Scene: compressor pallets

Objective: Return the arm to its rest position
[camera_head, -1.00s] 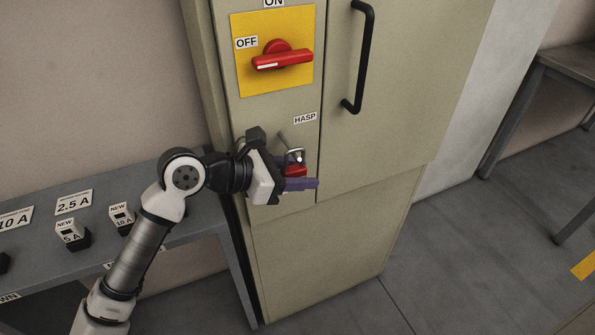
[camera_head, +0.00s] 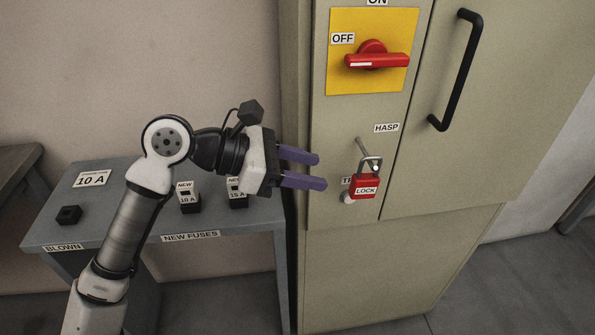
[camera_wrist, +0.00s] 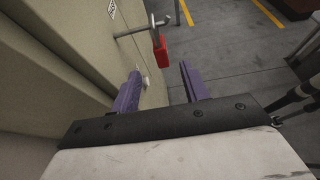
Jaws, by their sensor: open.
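My gripper (camera_head: 303,169) is open and empty, its two purple fingers pointing right, in front of the left edge of the beige cabinet (camera_head: 340,270). A red padlock (camera_head: 364,186) marked LOCK hangs on the hasp (camera_head: 362,147) to the right of the fingertips, apart from them. In the wrist view the open fingers (camera_wrist: 160,88) show empty, with the red padlock (camera_wrist: 160,53) beyond them on the hasp rod. My arm is bent, reaching up from the lower left.
A red switch handle (camera_head: 376,61) sits horizontal on a yellow plate, by the OFF label. A black door handle (camera_head: 458,70) stands out at right. Behind my arm, a grey table (camera_head: 110,222) bears fuses (camera_head: 187,198) and a dark block (camera_head: 69,215).

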